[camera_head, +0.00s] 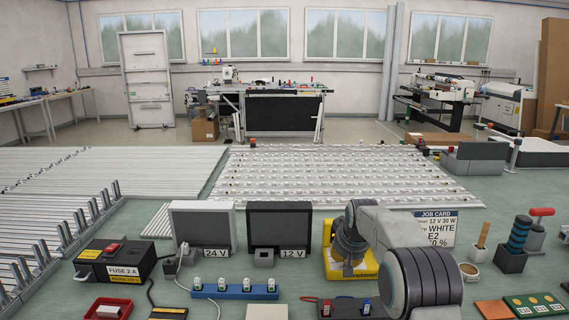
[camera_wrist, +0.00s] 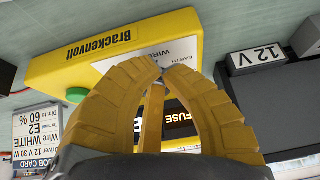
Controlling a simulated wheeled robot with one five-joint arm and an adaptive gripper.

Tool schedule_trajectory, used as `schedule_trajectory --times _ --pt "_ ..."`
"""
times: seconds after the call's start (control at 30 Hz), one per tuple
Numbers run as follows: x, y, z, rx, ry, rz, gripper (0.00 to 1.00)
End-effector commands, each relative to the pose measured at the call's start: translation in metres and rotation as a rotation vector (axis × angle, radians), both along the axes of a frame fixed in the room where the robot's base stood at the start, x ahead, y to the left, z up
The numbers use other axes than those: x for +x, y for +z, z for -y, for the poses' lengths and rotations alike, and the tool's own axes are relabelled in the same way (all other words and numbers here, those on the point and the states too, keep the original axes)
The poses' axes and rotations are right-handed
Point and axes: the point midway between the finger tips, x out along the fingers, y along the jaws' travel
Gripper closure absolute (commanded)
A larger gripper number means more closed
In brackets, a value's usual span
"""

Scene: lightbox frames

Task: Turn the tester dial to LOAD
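The yellow tester (camera_head: 352,268), lettered Brackenvolt, stands on the bench in the head view, partly behind my arm. In the wrist view the tester (camera_wrist: 60,62) appears upside down, with a green button (camera_wrist: 77,95) and a white label panel. My gripper (camera_wrist: 163,72) is over the tester, its yellow fingers curved in and their tips almost together. The fingers cover the middle of the panel. I cannot make out the dial, its pointer or the LOAD mark, nor whether the tips touch the dial. A dark strip lettered FUSE (camera_wrist: 180,122) shows between the fingers.
The 24 V box (camera_head: 203,228) and 12 V box (camera_head: 281,228) stand left of the tester. The job card (camera_head: 436,228) stands to its right, behind my arm. A blue terminal rack (camera_head: 235,291) and black fuse box (camera_head: 115,262) are at the front left.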

Motion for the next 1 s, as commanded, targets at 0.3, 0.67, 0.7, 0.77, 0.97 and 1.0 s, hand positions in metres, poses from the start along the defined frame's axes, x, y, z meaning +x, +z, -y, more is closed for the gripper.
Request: schedule_trajectory --times 0.3,0.67,0.7,0.77,0.97,1.0 --pt "0.0003 0.0001 0.0002 0.000 0.000 -0.001 1.00" --pt "0.0026 0.0003 0.0011 -0.001 0.000 -0.001 1.00" --pt "0.0029 0.0003 0.0012 -0.001 0.000 -0.001 1.00" --pt "0.0033 0.0003 0.0014 -0.001 0.000 -0.001 1.00" --pt "0.0049 0.0008 0.0020 -0.002 -0.001 0.000 1.00" --pt "0.0053 0.0008 0.0021 -0.002 -0.001 0.000 1.00"
